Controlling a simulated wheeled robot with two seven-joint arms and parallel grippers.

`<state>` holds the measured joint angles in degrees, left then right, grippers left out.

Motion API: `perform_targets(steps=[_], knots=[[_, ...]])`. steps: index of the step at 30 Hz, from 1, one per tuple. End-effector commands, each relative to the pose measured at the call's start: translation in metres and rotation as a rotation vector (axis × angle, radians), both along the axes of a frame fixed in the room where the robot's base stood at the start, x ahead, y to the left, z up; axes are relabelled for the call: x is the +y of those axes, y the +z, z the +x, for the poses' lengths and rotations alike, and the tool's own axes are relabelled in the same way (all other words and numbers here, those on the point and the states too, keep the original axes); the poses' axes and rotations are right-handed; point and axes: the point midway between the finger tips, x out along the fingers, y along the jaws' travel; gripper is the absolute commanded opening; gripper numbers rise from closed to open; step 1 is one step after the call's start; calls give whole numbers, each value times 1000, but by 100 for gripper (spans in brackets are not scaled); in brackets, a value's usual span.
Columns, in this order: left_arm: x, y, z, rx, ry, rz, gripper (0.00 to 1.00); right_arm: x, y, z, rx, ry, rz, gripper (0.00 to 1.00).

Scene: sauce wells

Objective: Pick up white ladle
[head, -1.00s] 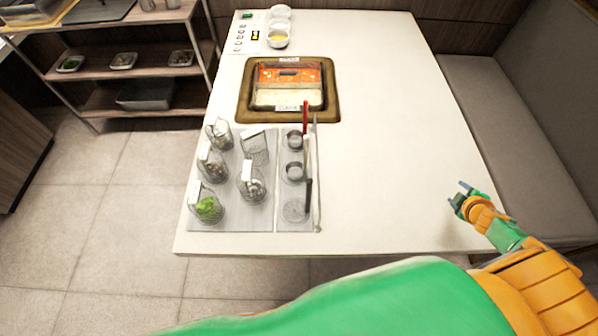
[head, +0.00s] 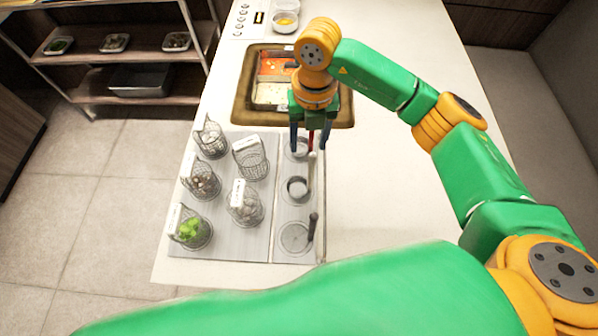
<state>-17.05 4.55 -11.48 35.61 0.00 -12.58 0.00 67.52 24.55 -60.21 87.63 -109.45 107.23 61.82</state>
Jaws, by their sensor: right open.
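The white ladle (head: 312,172) stands in the middle well of the grey holder, its pale handle upright at the well's right side. A ladle with a red handle (head: 311,142) is in the far well, and one with a black handle (head: 313,226) is in the near well. My right gripper (head: 310,148) points down, open, over the far well. Its fingers appear on either side of the red handle, a little beyond the white handle; I cannot tell its height or whether it touches. It partly hides the far well. My left gripper is out of view.
Several wire baskets, one with green leaves (head: 190,232), stand on the tray left of the wells. A hot pot (head: 243,105) in a brown frame lies beyond, partly behind my arm. The table right of the wells is clear.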

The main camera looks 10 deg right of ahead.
Motion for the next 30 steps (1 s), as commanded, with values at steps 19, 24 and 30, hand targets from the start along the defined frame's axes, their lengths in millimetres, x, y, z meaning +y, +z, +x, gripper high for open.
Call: perform_targets(steps=[19,24,30], knots=[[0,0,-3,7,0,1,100,-10,-87,-3,-25,-3,-58,58],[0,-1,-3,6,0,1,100,-10,-97,-3,-29,-1,-58,58],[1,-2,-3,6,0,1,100,-10,-97,-3,-29,-1,-57,34]])
